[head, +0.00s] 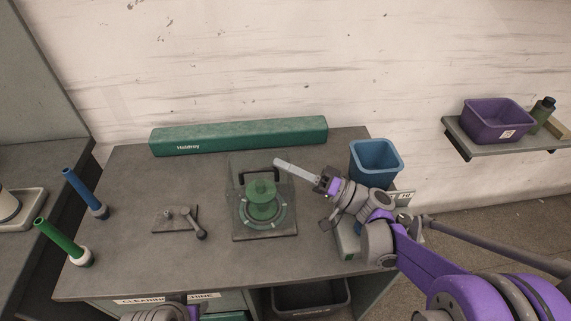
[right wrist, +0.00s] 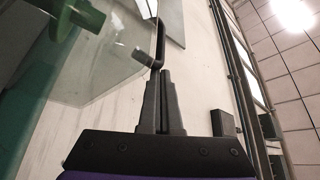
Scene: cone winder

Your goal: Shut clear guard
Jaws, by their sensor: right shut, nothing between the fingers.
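The clear guard (head: 240,168) is a see-through panel over the back of the winder's square base (head: 265,237). Its black handle (head: 259,172) shows behind the green cone (head: 262,197); how far the panel is tilted is hard to tell. My right gripper (head: 277,162) is shut and empty, its fingertips close to the handle's right end. In the right wrist view the shut fingers (right wrist: 163,73) point at the black handle (right wrist: 160,42), with the clear panel (right wrist: 105,60) to their left. Whether they touch the handle I cannot tell.
A blue bin (head: 375,160) stands right of the winder, close to my right arm. A long green box (head: 240,135) lies along the back. A small lever plate (head: 180,219) and blue and green spindles (head: 80,188) are at left. The desk between is clear.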

